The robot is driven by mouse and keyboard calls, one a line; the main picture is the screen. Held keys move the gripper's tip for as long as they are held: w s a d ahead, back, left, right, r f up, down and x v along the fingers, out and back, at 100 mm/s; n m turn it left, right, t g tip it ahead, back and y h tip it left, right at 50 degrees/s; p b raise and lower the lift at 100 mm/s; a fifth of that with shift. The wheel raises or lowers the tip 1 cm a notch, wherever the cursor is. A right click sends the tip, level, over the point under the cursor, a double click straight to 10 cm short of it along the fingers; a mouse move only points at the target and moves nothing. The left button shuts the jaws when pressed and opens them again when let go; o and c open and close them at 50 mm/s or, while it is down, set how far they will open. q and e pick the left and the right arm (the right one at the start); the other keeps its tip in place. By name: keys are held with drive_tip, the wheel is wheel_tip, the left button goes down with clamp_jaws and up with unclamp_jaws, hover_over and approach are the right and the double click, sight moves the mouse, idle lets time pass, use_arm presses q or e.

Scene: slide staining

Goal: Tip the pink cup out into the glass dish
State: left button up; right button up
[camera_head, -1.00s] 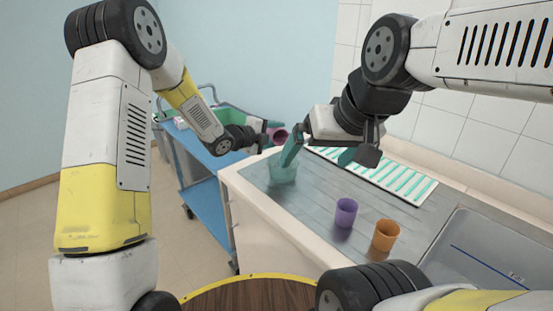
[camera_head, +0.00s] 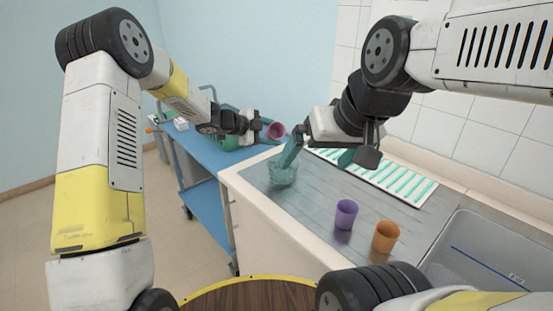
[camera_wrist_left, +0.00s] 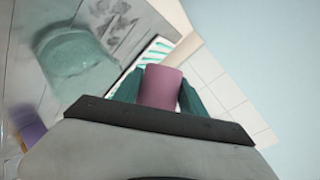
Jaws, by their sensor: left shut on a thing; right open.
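The pink cup (camera_head: 275,131) is held by my left gripper (camera_head: 266,131), above and behind the glass dish. The cup is tilted and its mouth faces right. It also shows between the teal fingers in the left wrist view (camera_wrist_left: 161,87); what is inside cannot be seen. The glass dish (camera_head: 283,177) stands on the grey counter near its left edge, and it shows at the upper left in the left wrist view (camera_wrist_left: 80,62). My right gripper (camera_head: 318,157) is open and empty, with one finger in front of the dish's upper part in the picture.
A purple cup (camera_head: 346,213) and an orange cup (camera_head: 386,236) stand on the counter (camera_head: 310,199) toward the sink (camera_head: 490,255). A white rack with teal stripes (camera_head: 385,178) lies along the back. A blue cart (camera_head: 208,205) stands left of the counter.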

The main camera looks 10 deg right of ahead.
use_arm(q)
drive_tip(key=shift+f+n+g, duration=0.4)
drive_tip(key=shift+g, duration=0.1)
drive_tip(key=shift+w+r+n+g, duration=0.1)
drive_tip(key=shift+r+n+g, duration=0.2)
drive_tip(key=shift+r+n, duration=0.1)
drive_tip(key=shift+w+h, duration=0.1)
drive_tip(key=shift+h, duration=0.2)
drive_tip(key=w+f+n+g, duration=0.1)
drive_tip(key=f, duration=0.1)
drive_tip(key=w+f+n+g+b, duration=0.1)
drive_tip(key=f, duration=0.2)
drive_tip(key=w+a+f+n+g+h, duration=0.1)
drive_tip(key=f, duration=0.2)
drive_tip(key=shift+b, duration=0.3)
drive_tip(key=shift+w+a+f+n+g+h, duration=0.15)
drive_tip(key=shift+w+n+g+h, duration=0.15)
drive_tip(key=shift+w+n+g, duration=0.4)
drive_tip(key=shift+s, duration=0.1)
